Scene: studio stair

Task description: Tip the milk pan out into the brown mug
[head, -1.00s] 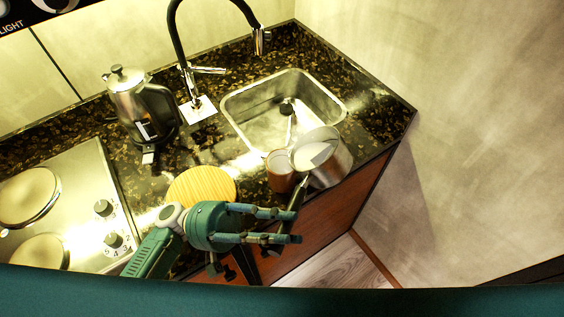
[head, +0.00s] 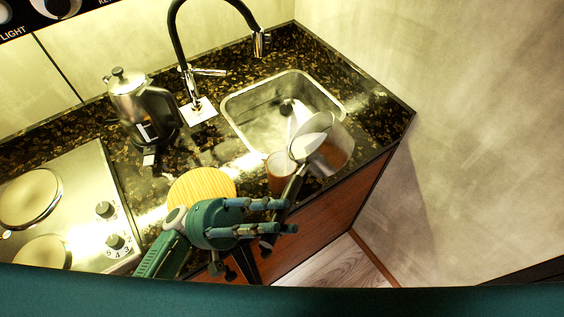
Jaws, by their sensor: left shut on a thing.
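My left gripper (head: 289,216) is shut on the dark handle of the milk pan (head: 333,152). The steel pan is held tilted at the sink's near edge, above and right of the brown mug. White milk (head: 318,124) shows at the pan's upper rim, and a white patch reaches past the rim over the sink; I cannot tell whether it is a stream. The brown mug (head: 278,172) stands upright on the counter, close beside the pan and partly covered by it and the handle. The inside of the mug is hard to see. My right gripper is not in view.
The steel sink (head: 240,112) with a black tap (head: 178,45) lies behind the mug. A round wooden board (head: 200,184) is left of the mug. A steel kettle (head: 135,100) and a hob (head: 75,200) stand further left. The counter's front edge is close to the pan.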

